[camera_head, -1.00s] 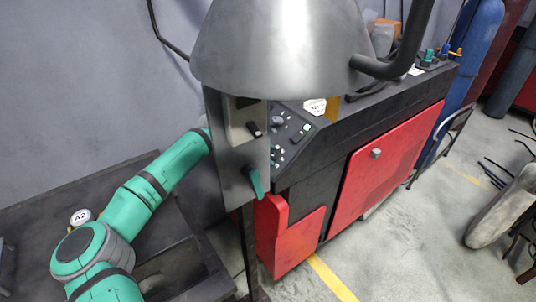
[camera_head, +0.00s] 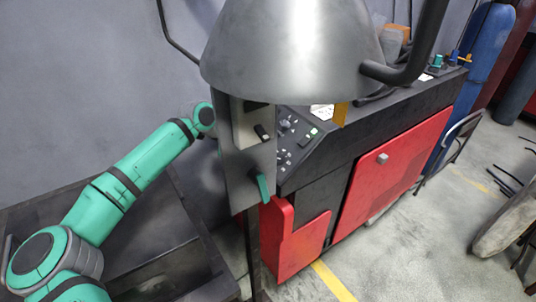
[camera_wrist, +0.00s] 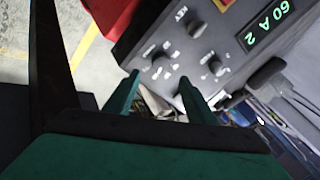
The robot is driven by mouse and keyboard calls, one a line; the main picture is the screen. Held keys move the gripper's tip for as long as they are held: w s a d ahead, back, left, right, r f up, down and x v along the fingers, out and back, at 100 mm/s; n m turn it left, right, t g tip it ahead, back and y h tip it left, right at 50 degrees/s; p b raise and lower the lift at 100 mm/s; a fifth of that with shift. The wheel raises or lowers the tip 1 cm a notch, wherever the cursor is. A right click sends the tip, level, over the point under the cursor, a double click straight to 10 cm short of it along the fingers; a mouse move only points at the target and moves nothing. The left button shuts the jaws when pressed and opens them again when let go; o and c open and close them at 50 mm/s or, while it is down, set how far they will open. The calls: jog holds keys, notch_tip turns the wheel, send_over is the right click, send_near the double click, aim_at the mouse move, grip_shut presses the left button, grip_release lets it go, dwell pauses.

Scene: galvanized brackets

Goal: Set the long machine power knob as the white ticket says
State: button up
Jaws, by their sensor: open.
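The long red and black machine (camera_head: 345,155) stands at centre right. Its sloped control panel (camera_head: 300,138) carries several small knobs. In the wrist view the panel is close, with black knobs (camera_wrist: 197,29) and (camera_wrist: 217,67), and a green display (camera_wrist: 268,24) reading "60 A 2". Which knob is the power knob I cannot tell. My gripper (camera_wrist: 158,80) is open and empty, its green fingertips pointing toward the panel, apparently short of the knobs. In the head view the gripper is mostly hidden behind a grey plate. A white paper (camera_head: 322,111) lies atop the machine; its writing is unreadable.
A large metal hood (camera_head: 290,50) and the grey plate (camera_head: 235,180) block much of the head view. A dark bench (camera_head: 165,250) stands under my arm. A blue cylinder (camera_head: 487,45) stands at the far right. Floor in front of the machine is clear.

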jog(key=shift+v, duration=1.15)
